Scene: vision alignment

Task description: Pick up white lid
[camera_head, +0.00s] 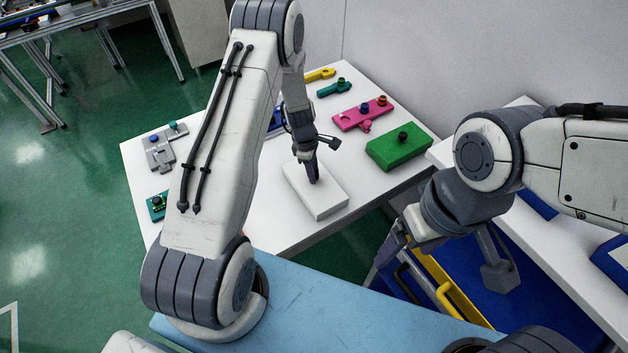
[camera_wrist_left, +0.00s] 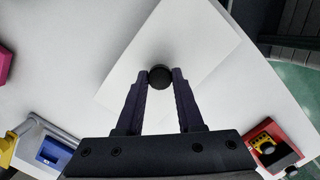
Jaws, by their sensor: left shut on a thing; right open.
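The white lid (camera_head: 327,203) is a flat rectangular block at the front of the white table in the head view. In the left wrist view the white lid (camera_wrist_left: 185,38) has a round black knob (camera_wrist_left: 160,77). My left gripper (camera_head: 313,178) points down at the middle of the lid. In the left wrist view my left gripper (camera_wrist_left: 160,84) has its two fingers on either side of the knob, shut on it. I cannot tell whether the lid is clear of the table. My right gripper (camera_head: 442,266) is open and empty, right of the table.
A green block with a black knob (camera_head: 398,149) and a pink part (camera_head: 362,114) lie right of and behind the lid. Teal (camera_head: 334,88) and yellow (camera_head: 320,75) parts lie farther back. A grey part (camera_head: 163,150) lies left. A blue surface (camera_head: 330,308) is in front.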

